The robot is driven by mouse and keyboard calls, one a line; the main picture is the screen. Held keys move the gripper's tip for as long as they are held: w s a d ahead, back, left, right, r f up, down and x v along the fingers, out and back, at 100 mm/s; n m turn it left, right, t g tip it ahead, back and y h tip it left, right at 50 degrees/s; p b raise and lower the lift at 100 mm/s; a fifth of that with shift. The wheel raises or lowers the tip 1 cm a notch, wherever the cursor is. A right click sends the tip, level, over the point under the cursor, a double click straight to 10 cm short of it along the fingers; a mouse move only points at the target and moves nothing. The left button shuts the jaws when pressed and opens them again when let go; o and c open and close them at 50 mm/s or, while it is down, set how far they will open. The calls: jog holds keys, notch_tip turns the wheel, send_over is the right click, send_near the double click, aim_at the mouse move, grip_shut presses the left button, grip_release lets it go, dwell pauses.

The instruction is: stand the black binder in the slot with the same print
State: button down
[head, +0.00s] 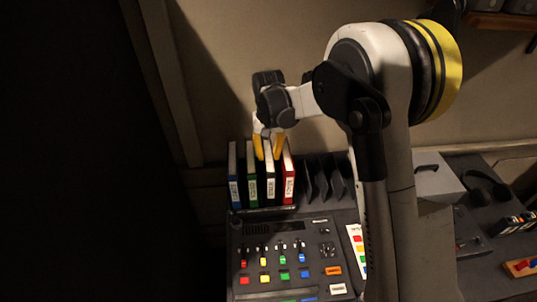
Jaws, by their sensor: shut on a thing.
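The black binder (270,176) has a white label on its spine. It stands upright between the green binder (252,176) and the red binder (288,176) in the rack at the back of the desk. My gripper (268,153) is above it, pointing down, with its yellow fingers shut on the binder's upper part. The binder's lower end is level with its neighbours, but I cannot tell whether it touches the rack floor. The prints on the labels and on the slots are too small to read.
A blue binder (234,178) stands at the row's left end. Empty dark dividers (325,178) are right of the red binder. The mixing desk (290,255) with coloured buttons lies in front. Headphones (487,186) lie at the right. My arm hides the middle right.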

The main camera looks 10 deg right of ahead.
jog(key=c, duration=1.2)
grip_release()
notch_tip(320, 180, up, 12)
